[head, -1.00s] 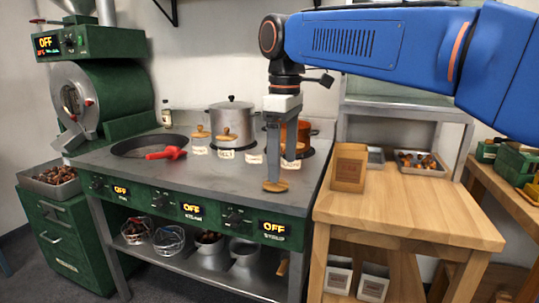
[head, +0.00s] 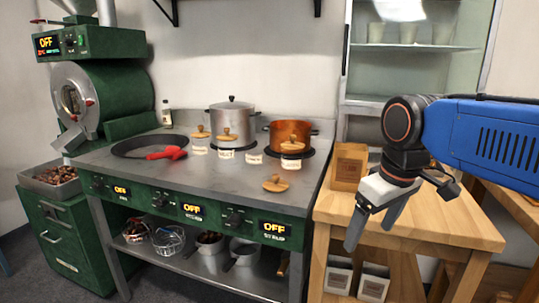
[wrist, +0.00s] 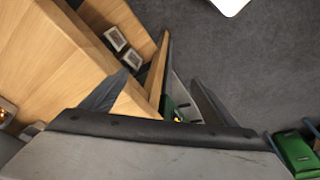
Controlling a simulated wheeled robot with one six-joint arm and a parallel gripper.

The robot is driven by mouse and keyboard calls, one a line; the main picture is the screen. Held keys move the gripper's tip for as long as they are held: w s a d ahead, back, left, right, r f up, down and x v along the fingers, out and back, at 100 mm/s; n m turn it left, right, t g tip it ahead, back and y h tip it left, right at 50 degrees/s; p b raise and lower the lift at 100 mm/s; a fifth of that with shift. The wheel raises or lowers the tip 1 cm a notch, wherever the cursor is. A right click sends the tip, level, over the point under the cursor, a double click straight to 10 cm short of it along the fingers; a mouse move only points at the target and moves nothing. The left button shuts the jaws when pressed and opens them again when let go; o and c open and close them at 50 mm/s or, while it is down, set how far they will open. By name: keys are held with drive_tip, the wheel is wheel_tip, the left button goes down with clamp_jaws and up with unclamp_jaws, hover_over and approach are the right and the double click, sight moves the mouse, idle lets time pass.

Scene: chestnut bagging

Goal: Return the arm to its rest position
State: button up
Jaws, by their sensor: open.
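My gripper (head: 374,222) is open and empty in the head view, in front of the wooden table's near left part, with its fingers pointing down. My blue arm reaches in from the right edge. In the wrist view the two dark fingers (wrist: 160,95) stand wide apart with nothing between them. A round wooden lid with a knob (head: 275,184) lies on the stove top (head: 215,187) near its front right edge, apart from my gripper.
The wooden table (head: 455,225) stands beneath and behind my gripper, with a brown box (head: 348,167) on it. A copper pot (head: 290,134) and a steel pot (head: 232,117) stand on the stove. Grey floor (wrist: 245,70) is open in the wrist view.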

drive_tip(key=s+d+f+m+t, duration=0.1)
drive_tip(key=s+d+f+m, duration=0.1)
drive_tip(key=s+f, duration=0.3)
drive_tip(key=s+d+f+m+t, duration=0.1)
drive_tip(key=s+d+f+m, duration=0.2)
drive_tip(key=s+d+f, duration=0.2)
wheel_tip(320, 180, down, 4)
drive_tip(key=shift+d+r+m+h, duration=0.15)
drive_tip(key=shift+d+m+h, duration=0.1)
drive_tip(key=shift+m+h, duration=0.05)
